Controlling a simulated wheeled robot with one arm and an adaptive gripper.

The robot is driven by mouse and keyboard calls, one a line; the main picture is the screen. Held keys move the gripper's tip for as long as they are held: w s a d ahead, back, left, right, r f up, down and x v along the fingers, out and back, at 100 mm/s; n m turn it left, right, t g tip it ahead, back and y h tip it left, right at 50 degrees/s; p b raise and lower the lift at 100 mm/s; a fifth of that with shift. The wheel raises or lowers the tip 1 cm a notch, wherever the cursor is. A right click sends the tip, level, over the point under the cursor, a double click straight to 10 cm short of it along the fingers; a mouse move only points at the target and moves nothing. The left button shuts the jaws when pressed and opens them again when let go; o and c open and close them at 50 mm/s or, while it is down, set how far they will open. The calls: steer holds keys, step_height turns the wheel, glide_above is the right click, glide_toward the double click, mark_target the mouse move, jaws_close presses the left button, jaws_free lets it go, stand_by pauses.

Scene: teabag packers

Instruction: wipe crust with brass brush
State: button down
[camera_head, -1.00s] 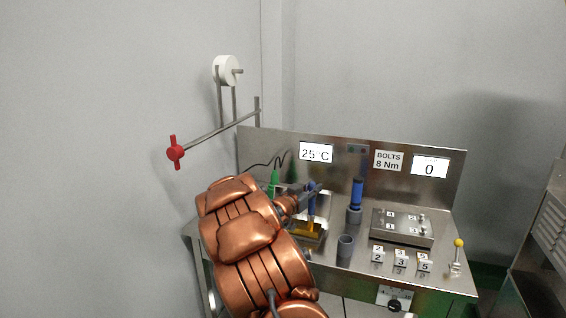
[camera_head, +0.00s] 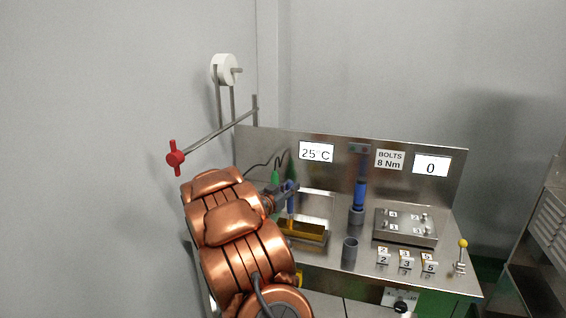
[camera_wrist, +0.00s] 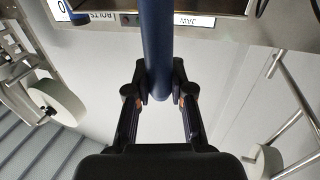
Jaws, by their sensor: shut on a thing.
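My gripper (camera_head: 288,191) is shut on the blue handle of the brush (camera_head: 291,203), which also shows in the wrist view (camera_wrist: 156,45) between the fingers (camera_wrist: 160,98). The handle stands about upright over the left end of a brass-coloured bar (camera_head: 305,230) on the steel bench. The brush's bristles are too small to make out, and I cannot tell whether they touch the bar. The crust cannot be made out at this size. My copper arm hides the bench's left front.
A blue tool (camera_head: 359,194) stands in a grey holder behind an empty grey cup (camera_head: 349,252). A bolted steel plate (camera_head: 405,228), numbered blocks (camera_head: 406,260) and a yellow-knobbed lever (camera_head: 462,244) are to the right. A green-tipped cabled thing (camera_head: 275,177) is close behind my gripper.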

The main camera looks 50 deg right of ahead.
steer(key=shift+r+p, duration=2.65)
steer(key=shift+r, duration=1.35)
